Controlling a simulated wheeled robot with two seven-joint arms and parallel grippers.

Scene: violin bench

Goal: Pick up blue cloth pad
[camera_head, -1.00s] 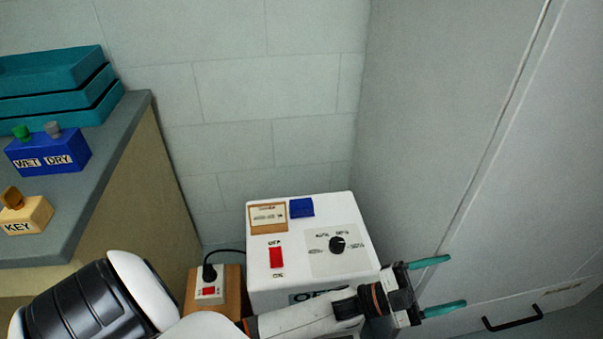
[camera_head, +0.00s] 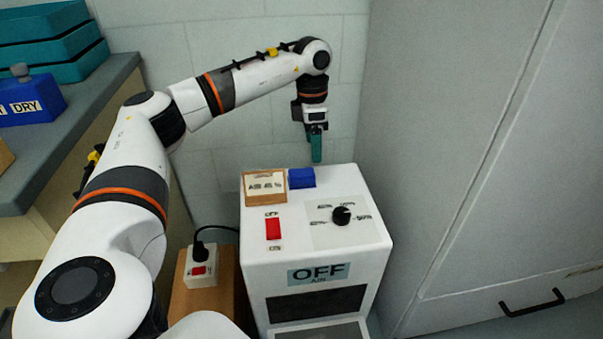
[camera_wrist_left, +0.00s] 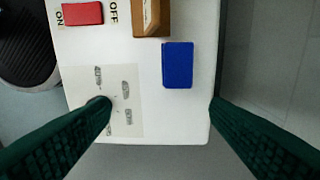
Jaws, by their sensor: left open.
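The blue cloth pad (camera_head: 302,178) lies on the white top of the machine, at its back edge beside a wood-framed display. It also shows in the left wrist view (camera_wrist_left: 178,65) as a blue rectangle, a little above and between the green fingers in the picture. My left gripper (camera_head: 316,160) points down above the back of the machine, near the pad and apart from it. In the left wrist view its two fingers (camera_wrist_left: 160,125) are spread wide with nothing between them. My right gripper is not in view.
The white machine (camera_head: 262,225) has a red switch (camera_head: 273,229), a black knob (camera_head: 341,215) and a wood-framed display (camera_head: 265,187) on top. A plug box (camera_head: 203,273) stands left of it. A grey cabinet (camera_head: 450,130) stands close on the right.

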